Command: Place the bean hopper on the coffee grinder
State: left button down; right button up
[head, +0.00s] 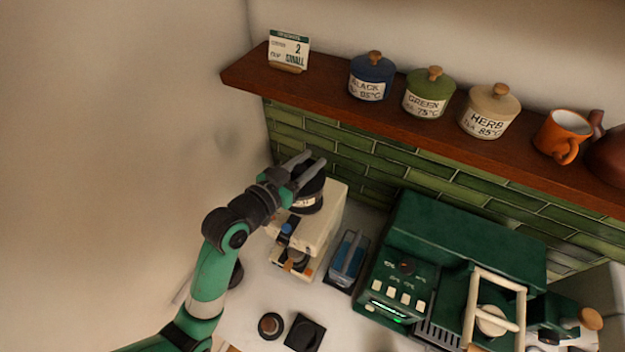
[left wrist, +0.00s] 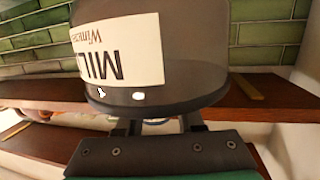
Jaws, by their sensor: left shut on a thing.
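The bean hopper (head: 308,195) is a dark, smoky round container with a pale label. My left gripper (head: 306,168) is shut on it, with the fingers around its upper part. In the left wrist view the hopper (left wrist: 190,55) fills the middle, with its label upside down. The coffee grinder (head: 325,220) is the cream box-shaped machine against the green tiles. The hopper is over the grinder's top in the head view; I cannot tell whether it touches or is seated. My right gripper is not in view.
A blue container (head: 348,258) stands right of the grinder, then a green coffee machine (head: 455,245). A wooden shelf (head: 400,122) above holds a sign (head: 289,50), several canisters and an orange mug (head: 562,134). Small dark items (head: 304,333) lie on the counter in front.

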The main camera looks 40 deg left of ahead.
pick_arm(q)
jog(key=w+a+f, duration=0.2)
jog(key=w+f, duration=0.2)
jog(key=f, duration=0.4)
jog(key=shift+w+a+f, duration=0.3)
jog(key=shift+w+f, duration=0.05)
jog(key=shift+f, duration=0.05)
jog(key=shift+f+b, duration=0.15)
jog(key=shift+b, duration=0.2)
jog(key=c, duration=0.5)
grip_release()
jog(key=shift+c, duration=0.2)
